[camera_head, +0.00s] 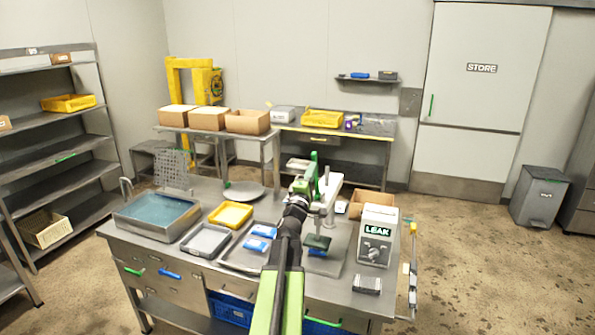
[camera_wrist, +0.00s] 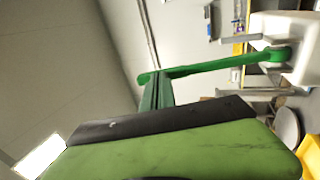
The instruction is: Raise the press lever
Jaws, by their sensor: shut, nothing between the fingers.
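The press (camera_head: 329,192) stands on the steel workbench with a pale body and a green lever (camera_head: 314,165), which appears roughly upright in the head view. In the wrist view the green lever (camera_wrist: 215,65) runs from its pivot on the white press body (camera_wrist: 303,45) to a free end at the left. My gripper (camera_head: 301,186) is at the press beside the lever. In the wrist view its dark green fingers (camera_wrist: 156,78) are together and empty, their tips at the lever's free end. I cannot tell whether they touch it. My arm hides part of the press.
A LEAK box (camera_head: 377,236) stands right of the press. Blue packs (camera_head: 258,245), a yellow tray (camera_head: 231,215), a grey tray (camera_head: 206,240) and a water basin (camera_head: 157,214) are on the left. A cardboard box (camera_head: 371,203) is behind the LEAK box.

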